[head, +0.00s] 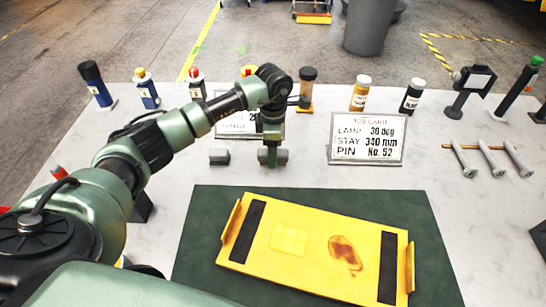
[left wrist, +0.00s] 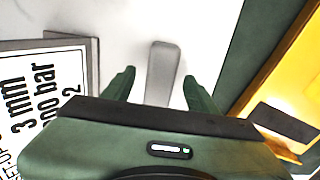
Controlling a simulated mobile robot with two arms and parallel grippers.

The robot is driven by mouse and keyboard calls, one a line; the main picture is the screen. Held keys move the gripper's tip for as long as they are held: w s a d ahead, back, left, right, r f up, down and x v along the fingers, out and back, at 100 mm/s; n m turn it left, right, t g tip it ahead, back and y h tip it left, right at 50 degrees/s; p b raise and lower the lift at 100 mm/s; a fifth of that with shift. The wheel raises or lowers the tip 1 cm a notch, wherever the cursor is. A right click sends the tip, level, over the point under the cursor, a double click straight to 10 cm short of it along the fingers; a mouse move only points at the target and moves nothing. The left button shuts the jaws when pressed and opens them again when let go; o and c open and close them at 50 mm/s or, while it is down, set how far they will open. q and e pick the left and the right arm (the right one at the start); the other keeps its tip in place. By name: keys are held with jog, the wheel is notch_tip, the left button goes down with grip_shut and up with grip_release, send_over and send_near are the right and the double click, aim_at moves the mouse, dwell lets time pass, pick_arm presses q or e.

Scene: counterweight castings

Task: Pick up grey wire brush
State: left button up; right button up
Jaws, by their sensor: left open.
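A small grey block-shaped object, which may be the grey wire brush (head: 282,157), lies on the white table behind the green mat. No bristles can be made out. In the left wrist view, the grey object (left wrist: 162,65) shows as a plain rounded bar between the fingers. My left gripper (head: 271,161) points down over it. Its two fingers (left wrist: 158,84) are apart, one on each side, with clear gaps to the bar. A similar dark grey block (head: 219,157) lies to its left in the head view. My right gripper is not in view.
A yellow plate (head: 315,232) lies on the green mat (head: 205,215) in front. A job card (head: 367,138) stands right of the gripper, and another card (head: 235,124) is partly hidden behind my arm. Several bottles (head: 361,92) line the back.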

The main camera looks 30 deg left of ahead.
pick_arm(q)
grip_shut()
jog(key=shift+r, duration=0.1)
dwell(0.3)
jog(key=shift+r+p, duration=0.2)
jog(key=shift+p, duration=0.2)
jog(key=shift+w+r, duration=0.1)
jog(key=shift+r, duration=0.2)
notch_tip(320, 180, up, 19)
jog(key=b, duration=0.3)
jog(key=shift+r, duration=0.2)
